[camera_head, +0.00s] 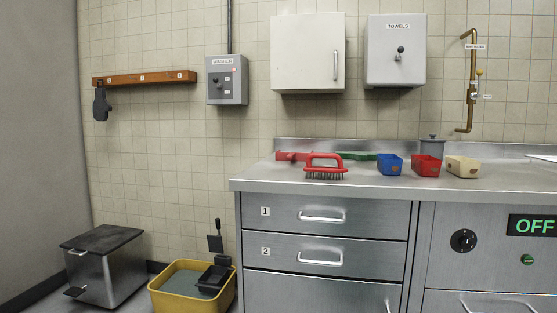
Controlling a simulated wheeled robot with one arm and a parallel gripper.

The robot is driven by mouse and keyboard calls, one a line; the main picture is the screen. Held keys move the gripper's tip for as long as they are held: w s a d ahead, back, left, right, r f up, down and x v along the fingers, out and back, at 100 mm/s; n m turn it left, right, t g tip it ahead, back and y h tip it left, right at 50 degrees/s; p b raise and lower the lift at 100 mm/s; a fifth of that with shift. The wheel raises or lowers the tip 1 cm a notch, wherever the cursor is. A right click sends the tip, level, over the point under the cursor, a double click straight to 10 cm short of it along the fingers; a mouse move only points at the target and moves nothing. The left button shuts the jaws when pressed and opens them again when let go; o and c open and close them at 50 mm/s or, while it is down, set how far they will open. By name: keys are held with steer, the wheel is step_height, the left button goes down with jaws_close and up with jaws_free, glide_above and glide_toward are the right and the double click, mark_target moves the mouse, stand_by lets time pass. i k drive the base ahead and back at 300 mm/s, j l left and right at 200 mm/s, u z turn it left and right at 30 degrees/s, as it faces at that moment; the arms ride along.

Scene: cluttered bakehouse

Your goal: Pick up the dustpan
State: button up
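A small black object (101,104) hangs from the left end of a wooden peg rail (145,77) on the tiled wall. It has a narrow top and a wider body, and looks like the dustpan, though it is too small to be certain. Another black piece (214,276) sits at the right rim of a yellow tub (162,298) on the floor, with a black upright handle (215,237) above it; it looks like a wringer. My gripper is not in view.
A steel counter (262,183) with drawers fills the right, holding a red brush (325,162) and blue (390,164), red (427,166) and cream (463,167) tubs. A pedal bin (110,275) stands below the rail. A grey washer box (227,88) is right of the rail.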

mark_target(280, 155)
steer(key=z, duration=0.2)
steer(key=i+j+z, duration=0.15)
steer(key=j+z, duration=0.2)
steer(key=z, duration=0.15)
steer(key=i+j+z, duration=0.1)
steer(key=j+z, duration=0.7)
steer(key=z, duration=0.2)
